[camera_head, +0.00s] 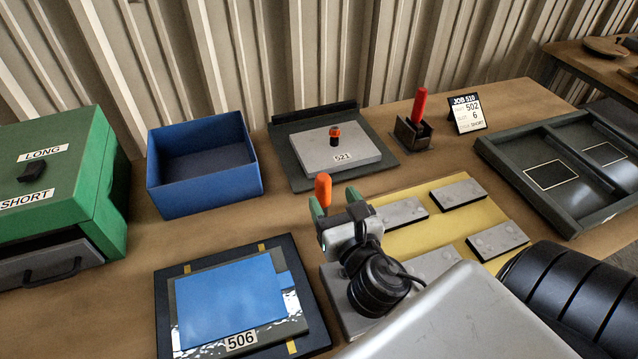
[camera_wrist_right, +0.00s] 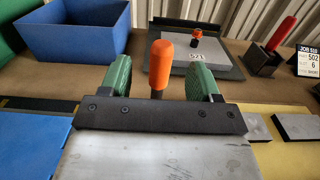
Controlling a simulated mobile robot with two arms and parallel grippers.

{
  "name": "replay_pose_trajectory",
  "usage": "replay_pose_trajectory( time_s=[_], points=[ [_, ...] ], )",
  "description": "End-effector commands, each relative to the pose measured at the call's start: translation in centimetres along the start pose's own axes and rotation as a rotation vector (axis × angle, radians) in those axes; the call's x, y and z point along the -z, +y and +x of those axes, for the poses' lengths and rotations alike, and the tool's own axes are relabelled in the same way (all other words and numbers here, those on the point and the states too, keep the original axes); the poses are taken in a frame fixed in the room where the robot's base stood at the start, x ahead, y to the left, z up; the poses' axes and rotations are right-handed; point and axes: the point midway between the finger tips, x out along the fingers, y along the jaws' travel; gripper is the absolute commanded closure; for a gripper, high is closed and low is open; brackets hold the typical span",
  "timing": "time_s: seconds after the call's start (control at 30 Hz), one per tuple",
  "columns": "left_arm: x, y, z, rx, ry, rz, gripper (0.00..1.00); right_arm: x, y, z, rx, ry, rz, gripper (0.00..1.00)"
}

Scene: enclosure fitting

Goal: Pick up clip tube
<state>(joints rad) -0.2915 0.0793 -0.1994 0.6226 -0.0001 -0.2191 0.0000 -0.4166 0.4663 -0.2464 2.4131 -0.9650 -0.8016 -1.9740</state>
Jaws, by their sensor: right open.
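My right gripper (camera_head: 334,201) is open, its two green fingers apart, above the middle of the bench; it also shows in the right wrist view (camera_wrist_right: 159,80). An upright orange-topped piece (camera_head: 323,188) shows between the fingers, its lower end hidden behind the gripper; in the right wrist view the orange piece (camera_wrist_right: 161,64) stands between them with a gap on each side. A short black tube with an orange cap (camera_head: 335,136) stands on the grey plate labelled 521 (camera_head: 312,157). No label shows which one is the clip tube. My left gripper is not in view.
A blue open bin (camera_head: 160,186) and a green LONG/SHORT box (camera_head: 108,190) stand at left. Plate 506 (camera_head: 195,335) lies in front. A red-handled tool (camera_head: 419,105) stands in a holder beside the job card (camera_head: 467,112). A yellow board (camera_head: 400,239) and dark tray (camera_head: 515,178) lie at right.

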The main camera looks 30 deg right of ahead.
Motion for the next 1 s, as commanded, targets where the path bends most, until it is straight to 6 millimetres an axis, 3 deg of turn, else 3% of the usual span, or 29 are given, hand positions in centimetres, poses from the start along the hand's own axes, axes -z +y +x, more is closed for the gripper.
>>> replay_pose_trajectory(
  time_s=[0.2,0.37,0.6,0.93,1.0],
  points=[
    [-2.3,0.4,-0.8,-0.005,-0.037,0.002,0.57,-0.1,0.0,2.9,0.001,-0.002,-0.001,0.38],
    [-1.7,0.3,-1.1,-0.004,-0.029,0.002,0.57,0.0,-0.2,4.2,0.001,-0.001,0.0,0.38],
    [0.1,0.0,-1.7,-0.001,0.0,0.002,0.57,0.3,-0.3,7.7,0.002,-0.002,0.001,0.38],
    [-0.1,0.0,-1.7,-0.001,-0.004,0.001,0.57,0.5,-0.3,8.3,0.0,0.001,0.001,0.38],
    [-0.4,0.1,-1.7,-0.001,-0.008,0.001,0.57,0.5,-0.3,8.3,0.0,0.001,0.001,0.49]
  ],
)
